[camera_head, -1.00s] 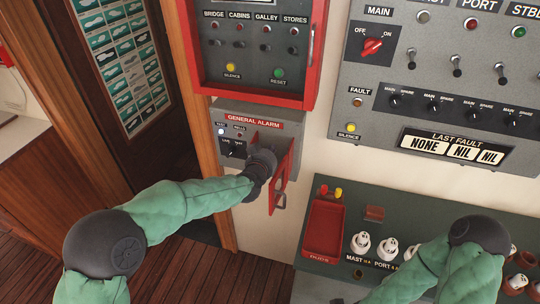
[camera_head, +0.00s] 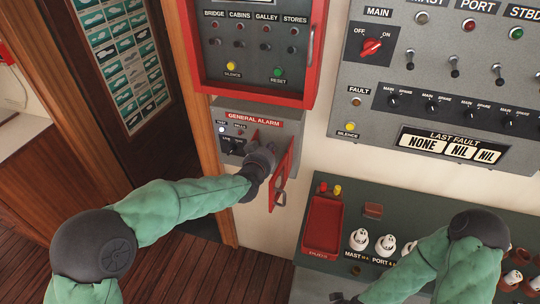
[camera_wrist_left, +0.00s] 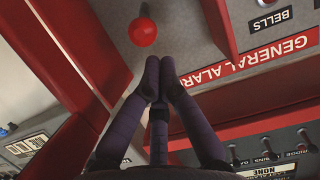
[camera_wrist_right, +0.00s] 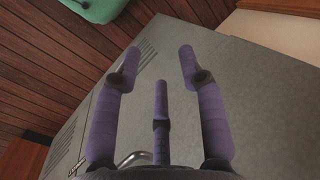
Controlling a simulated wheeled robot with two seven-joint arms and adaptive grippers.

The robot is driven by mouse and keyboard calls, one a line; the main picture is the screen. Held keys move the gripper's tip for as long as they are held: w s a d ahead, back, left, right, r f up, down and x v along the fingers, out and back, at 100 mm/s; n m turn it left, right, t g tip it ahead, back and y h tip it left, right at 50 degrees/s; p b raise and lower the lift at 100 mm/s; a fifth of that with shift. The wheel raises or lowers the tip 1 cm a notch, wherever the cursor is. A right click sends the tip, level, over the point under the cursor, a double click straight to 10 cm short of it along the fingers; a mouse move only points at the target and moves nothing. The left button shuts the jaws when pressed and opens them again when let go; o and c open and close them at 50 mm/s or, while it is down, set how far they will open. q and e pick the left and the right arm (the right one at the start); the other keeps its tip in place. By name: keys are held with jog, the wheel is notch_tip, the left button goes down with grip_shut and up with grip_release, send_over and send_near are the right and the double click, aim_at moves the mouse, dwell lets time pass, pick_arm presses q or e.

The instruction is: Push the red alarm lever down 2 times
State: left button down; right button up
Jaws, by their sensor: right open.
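The general alarm box (camera_head: 230,120) is on the wall, with its red cover (camera_head: 284,172) swung open. My left gripper (camera_head: 262,158) is in front of the box, beside the open cover, and hides the lever in the head view. In the left wrist view, the lever's round red knob (camera_wrist_left: 143,31) shows just beyond the fingertips, with a small visible gap. The left gripper's fingers (camera_wrist_left: 159,75) are together and hold nothing.
A red-framed alarm panel (camera_head: 258,98) is directly above the box. A grey switch panel (camera_head: 365,75) is to its right. The green console (camera_head: 385,205) with a red tray (camera_head: 323,228) stands below right. A wooden door post (camera_head: 202,130) is on the left.

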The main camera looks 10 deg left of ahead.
pick_arm(q)
jog(key=s+p, duration=0.1)
jog(key=s, duration=0.6)
jog(key=shift+r, duration=0.4)
jog(key=shift+a, duration=0.2)
dwell(0.6)
jog(key=shift+w+d+f+m+t+h+b, duration=0.2)
jog(key=shift+w+m+h+b, duration=0.35)
jog(key=shift+w+b, duration=1)
jog(key=shift+w+a+f+m+t+h+b, duration=0.15)
jog(key=shift+w+m+t+h+b, duration=0.2)
jog(key=shift+w+h+b, duration=0.85)
jog(key=shift+w+d+f+m+t+h+b, duration=0.2)
jog(key=shift+w+m+b, duration=0.3)
jog(key=shift+w+b, duration=1.4)
jog(key=shift+s, duration=0.15)
jog(key=shift+f+b, duration=0.15)
jog(key=shift+b, duration=0.15)
